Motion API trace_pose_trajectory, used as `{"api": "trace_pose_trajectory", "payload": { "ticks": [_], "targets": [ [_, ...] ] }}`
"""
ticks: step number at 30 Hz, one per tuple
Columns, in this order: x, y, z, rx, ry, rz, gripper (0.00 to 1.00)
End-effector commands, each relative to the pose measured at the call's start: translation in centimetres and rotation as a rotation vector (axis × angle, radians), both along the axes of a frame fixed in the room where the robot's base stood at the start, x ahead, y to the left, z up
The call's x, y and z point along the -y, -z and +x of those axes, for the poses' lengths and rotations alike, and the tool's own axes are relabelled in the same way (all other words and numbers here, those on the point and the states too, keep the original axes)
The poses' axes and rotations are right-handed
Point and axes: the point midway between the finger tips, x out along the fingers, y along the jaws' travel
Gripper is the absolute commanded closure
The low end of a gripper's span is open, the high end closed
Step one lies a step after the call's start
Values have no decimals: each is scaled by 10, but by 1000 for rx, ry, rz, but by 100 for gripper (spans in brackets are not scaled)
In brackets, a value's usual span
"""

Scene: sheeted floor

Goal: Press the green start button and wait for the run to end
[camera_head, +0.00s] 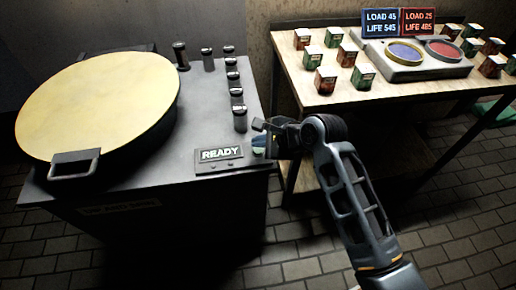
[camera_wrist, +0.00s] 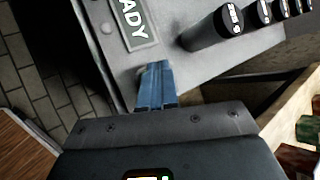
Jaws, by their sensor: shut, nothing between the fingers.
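The machine (camera_head: 245,95) is a dark grey cabinet with a large round yellow lid (camera_head: 100,100) that has a handle at its front. A sign (camera_head: 221,154) on its front right corner reads READY; part of it shows in the wrist view (camera_wrist: 133,22). I see no green button clearly; the spot at my fingertips beside the sign is covered. My gripper (camera_head: 258,145) is shut and empty, its blue fingers together at the machine's front right corner. In the wrist view the fingertips (camera_wrist: 155,70) lie over the panel's edge; I cannot tell whether they touch it.
Several black cylinders (camera_head: 239,118) stand along the machine's right and back edge, close to my gripper. A wooden table (camera_head: 300,80) to the right carries small red and green boxes, a grey stand (camera_head: 408,72) with blue and red discs, and LOAD/LIFE signs (camera_head: 381,22). Tiled floor lies in front.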

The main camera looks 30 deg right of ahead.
Motion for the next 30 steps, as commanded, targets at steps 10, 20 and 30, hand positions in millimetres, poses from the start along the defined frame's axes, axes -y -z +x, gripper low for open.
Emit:
{"api": "trace_pose_trajectory", "payload": {
  "ticks": [10, 20, 30],
  "targets": [
    [0, 0, 0, 0, 0, 0, 100],
    [0, 3, 0, -1, -1, 0, 100],
    [0, 8, 0, 0, 0, 0, 100]
  ]
}}
